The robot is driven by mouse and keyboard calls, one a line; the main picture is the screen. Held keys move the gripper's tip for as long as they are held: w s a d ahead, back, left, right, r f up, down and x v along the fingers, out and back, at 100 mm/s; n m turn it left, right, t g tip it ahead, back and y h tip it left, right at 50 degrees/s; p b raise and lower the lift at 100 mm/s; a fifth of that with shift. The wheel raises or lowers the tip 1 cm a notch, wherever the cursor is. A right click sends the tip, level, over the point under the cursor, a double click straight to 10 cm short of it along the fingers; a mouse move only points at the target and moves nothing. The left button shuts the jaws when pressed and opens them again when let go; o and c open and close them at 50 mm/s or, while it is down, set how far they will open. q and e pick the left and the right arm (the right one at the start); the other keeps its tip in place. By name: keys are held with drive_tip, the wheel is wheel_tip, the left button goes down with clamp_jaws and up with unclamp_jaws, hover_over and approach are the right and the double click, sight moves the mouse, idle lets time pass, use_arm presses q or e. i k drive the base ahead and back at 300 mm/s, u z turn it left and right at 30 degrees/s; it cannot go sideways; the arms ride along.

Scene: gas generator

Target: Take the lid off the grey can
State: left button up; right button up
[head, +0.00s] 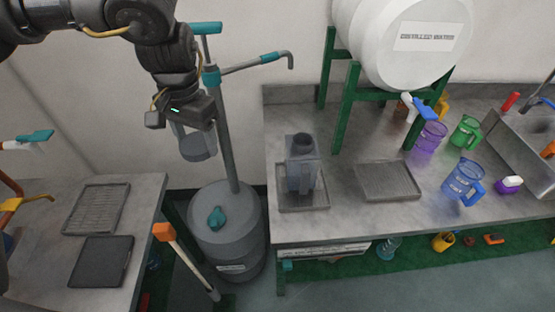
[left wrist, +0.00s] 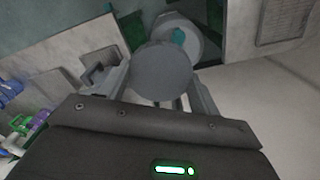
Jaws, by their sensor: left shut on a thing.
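The grey can (head: 300,172) stands upright on a metal tray on the right bench, and its round top opening shows dark and uncovered. My left gripper (head: 192,130) is shut on a round grey lid (head: 197,148) and holds it in the air, left of the can and well above the bench. In the left wrist view the lid (left wrist: 162,72) is a flat disc between my two fingers, and part of the can (left wrist: 100,72) shows to its left. My right gripper is not in view.
A grey drum (head: 228,240) with a tall pump pipe (head: 228,140) stands close below and beside my left gripper. A white water barrel (head: 405,40) sits on a green stand. Another tray (head: 388,181) and coloured jugs (head: 464,180) are on the right bench. Two trays lie on the left bench.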

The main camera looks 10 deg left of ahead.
sight(303, 157)
drive_tip(key=k, duration=1.2)
drive_tip(key=z, duration=1.15)
drive_tip(key=i, duration=1.6)
drive_tip(key=u, duration=0.3)
